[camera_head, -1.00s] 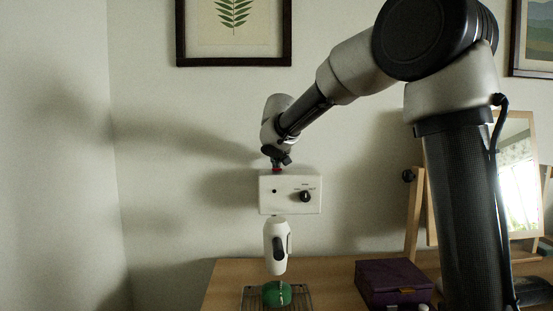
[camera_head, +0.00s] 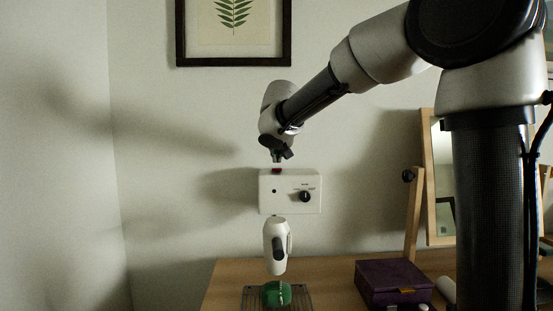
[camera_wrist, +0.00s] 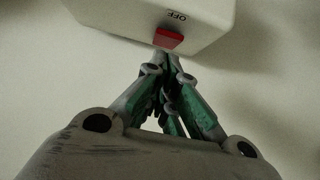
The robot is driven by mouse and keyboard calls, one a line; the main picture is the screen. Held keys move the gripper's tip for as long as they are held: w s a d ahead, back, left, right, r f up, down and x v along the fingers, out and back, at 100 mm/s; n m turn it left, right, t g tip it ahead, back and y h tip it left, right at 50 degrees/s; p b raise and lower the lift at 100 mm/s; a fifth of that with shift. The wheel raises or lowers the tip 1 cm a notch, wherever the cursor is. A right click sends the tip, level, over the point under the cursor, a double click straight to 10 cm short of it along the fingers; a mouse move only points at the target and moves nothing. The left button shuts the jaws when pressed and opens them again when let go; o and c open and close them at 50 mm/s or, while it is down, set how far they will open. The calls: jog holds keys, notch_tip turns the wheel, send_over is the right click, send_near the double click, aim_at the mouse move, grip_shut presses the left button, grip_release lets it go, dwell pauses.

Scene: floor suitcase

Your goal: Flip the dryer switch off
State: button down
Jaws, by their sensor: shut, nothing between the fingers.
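A white dryer control box (camera_head: 289,205) is on the wall, with a black knob (camera_head: 305,196) on its front. The red switch (camera_head: 277,171) is at its top edge. In the wrist view the red switch (camera_wrist: 168,39) juts from the white box (camera_wrist: 200,12), beside the word OFF. My gripper (camera_head: 277,160) is shut and empty, just above the red switch. In the wrist view the fingertips of my gripper (camera_wrist: 172,60) are right by the switch; I cannot tell whether they touch it. The white dryer body (camera_head: 275,248) is below the box.
A green object (camera_head: 276,294) is on a wire rack (camera_head: 306,295) on the wooden table (camera_head: 225,285), under the dryer body. A purple box (camera_head: 390,280) and a wood-framed mirror (camera_head: 441,180) stand to the right. A framed fern picture (camera_head: 183,40) hangs above.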

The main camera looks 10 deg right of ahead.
jog(key=v, duration=0.8)
jog(key=s+d+f+n+g, duration=0.5)
jog(key=s+d+f, duration=0.2)
jog(key=s+f, duration=0.6)
jog(key=s+d+f+m, duration=0.1)
jog(key=s+d+f, duration=0.1)
jog(key=s, duration=0.5)
jog(key=s+d+f+m+g+y, duration=0.1)
jog(key=s+d+f, duration=0.1)
jog(key=s+d, duration=0.2)
jog(key=s+d+f+y, duration=0.1)
jog(key=s+d+f, duration=0.1)
jog(key=s, duration=0.7)
jog(key=shift+s+d+f+m, duration=0.25)
jog(key=shift+s+d+m, duration=0.15)
jog(key=shift+d, duration=0.35)
